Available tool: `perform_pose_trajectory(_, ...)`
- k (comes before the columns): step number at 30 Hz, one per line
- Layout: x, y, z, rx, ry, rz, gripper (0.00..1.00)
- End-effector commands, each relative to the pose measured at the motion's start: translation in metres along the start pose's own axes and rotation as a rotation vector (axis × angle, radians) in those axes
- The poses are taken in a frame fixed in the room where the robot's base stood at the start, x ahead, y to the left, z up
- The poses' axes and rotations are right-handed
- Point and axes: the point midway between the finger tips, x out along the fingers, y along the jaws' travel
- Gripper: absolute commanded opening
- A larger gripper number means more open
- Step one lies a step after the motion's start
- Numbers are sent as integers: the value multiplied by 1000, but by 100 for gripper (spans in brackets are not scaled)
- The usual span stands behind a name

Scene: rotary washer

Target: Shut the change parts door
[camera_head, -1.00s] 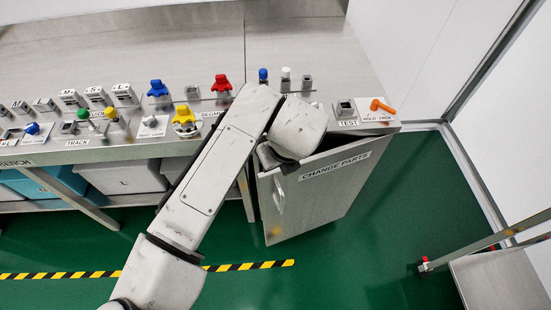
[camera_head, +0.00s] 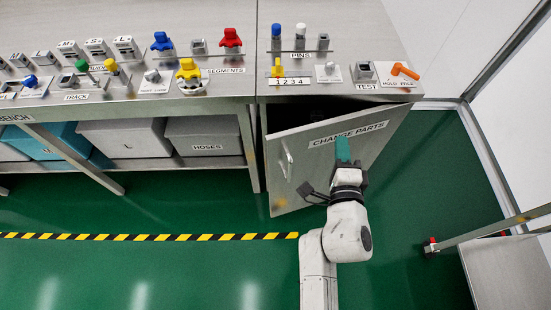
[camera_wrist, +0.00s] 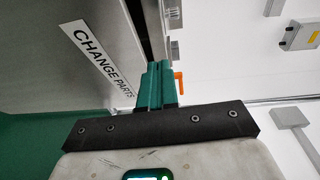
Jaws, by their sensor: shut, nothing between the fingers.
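The change parts door (camera_head: 300,175) is a grey metal panel under the right end of the bench, with a white "CHANGE PARTS" label (camera_head: 348,135) and a handle (camera_head: 287,161) near its left edge. It stands ajar, its left side swung outward, with a dark gap above its top edge. My gripper (camera_head: 342,149), with teal fingers, is shut and empty in front of the door's outer face, just below the label. Whether it touches the door is unclear. In the wrist view the fingers (camera_wrist: 158,84) are together, and the door (camera_wrist: 40,60) lies to their left.
The bench top holds an orange lever (camera_head: 404,71), a test socket (camera_head: 363,71) and several coloured knobs. Grey bins (camera_head: 125,138) sit on the shelf at left. A low metal stand (camera_head: 510,270) is at lower right. Green floor is clear before the door.

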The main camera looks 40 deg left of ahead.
Motion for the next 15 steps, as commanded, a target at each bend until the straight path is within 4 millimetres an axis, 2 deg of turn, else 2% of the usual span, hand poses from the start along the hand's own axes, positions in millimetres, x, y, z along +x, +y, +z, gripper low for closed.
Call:
perform_pose_trajectory(1,-22,26,16,-16,-71,-2,0)
perform_pose_trajectory(3,-49,47,42,-20,-168,-17,0)
perform_pose_trajectory(7,-91,71,80,-4,-302,-39,0)
perform_pose_trajectory(11,-112,80,99,12,-364,-51,0)
perform_pose_trajectory(15,-109,80,106,17,-379,-57,0)
